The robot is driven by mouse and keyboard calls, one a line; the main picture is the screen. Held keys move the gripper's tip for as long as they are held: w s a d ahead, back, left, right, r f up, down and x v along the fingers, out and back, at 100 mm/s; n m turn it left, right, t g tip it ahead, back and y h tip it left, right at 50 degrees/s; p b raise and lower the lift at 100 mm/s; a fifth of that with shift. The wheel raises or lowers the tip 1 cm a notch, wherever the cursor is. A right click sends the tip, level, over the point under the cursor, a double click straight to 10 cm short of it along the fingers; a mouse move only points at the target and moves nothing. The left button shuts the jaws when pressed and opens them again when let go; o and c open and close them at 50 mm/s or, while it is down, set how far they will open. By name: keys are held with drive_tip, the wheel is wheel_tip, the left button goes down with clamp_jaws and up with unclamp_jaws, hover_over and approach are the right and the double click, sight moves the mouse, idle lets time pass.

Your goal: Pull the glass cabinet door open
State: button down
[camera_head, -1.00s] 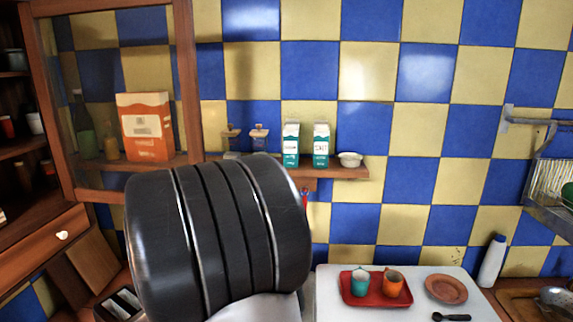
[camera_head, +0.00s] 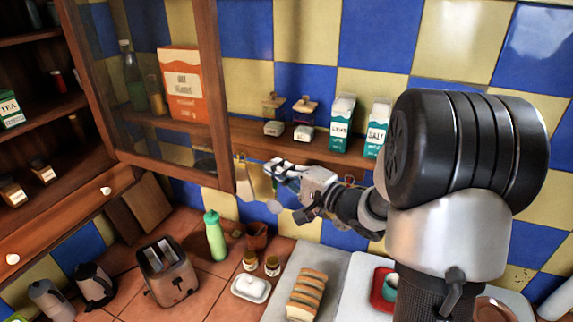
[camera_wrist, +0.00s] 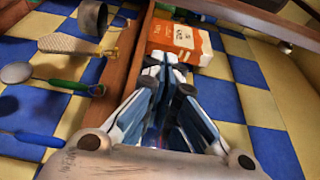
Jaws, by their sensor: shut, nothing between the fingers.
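The glass cabinet door (camera_head: 211,80) has a brown wooden frame and stands at upper left in the head view. An orange box (camera_head: 183,85) shows through its pane. Open shelves lie to its left; I cannot tell the door's exact angle. My gripper (camera_head: 274,170) is shut and empty, to the right of the door's lower right corner and apart from it in the picture. In the wrist view my gripper (camera_wrist: 168,62) has its fingertips together, pointing toward the orange box (camera_wrist: 180,40). A wooden bar, probably the door frame (camera_wrist: 268,22), crosses the upper right.
A wall shelf (camera_head: 258,146) with cartons (camera_head: 342,122) runs close to my gripper. Utensils (camera_wrist: 75,46) hang beneath it. Below are a toaster (camera_head: 168,272), a green bottle (camera_head: 215,237), a butter dish (camera_head: 250,288) and sliced bread (camera_head: 308,293). Drawer knobs (camera_head: 106,190) are at left.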

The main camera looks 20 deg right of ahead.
drive_tip(key=w+a, duration=0.4)
drive_tip(key=a, duration=0.2)
drive_tip(key=shift+w+p, duration=0.35)
drive_tip(key=shift+p, duration=0.05)
drive_tip(key=shift+s+a, duration=0.1)
drive_tip(key=shift+s, duration=0.05)
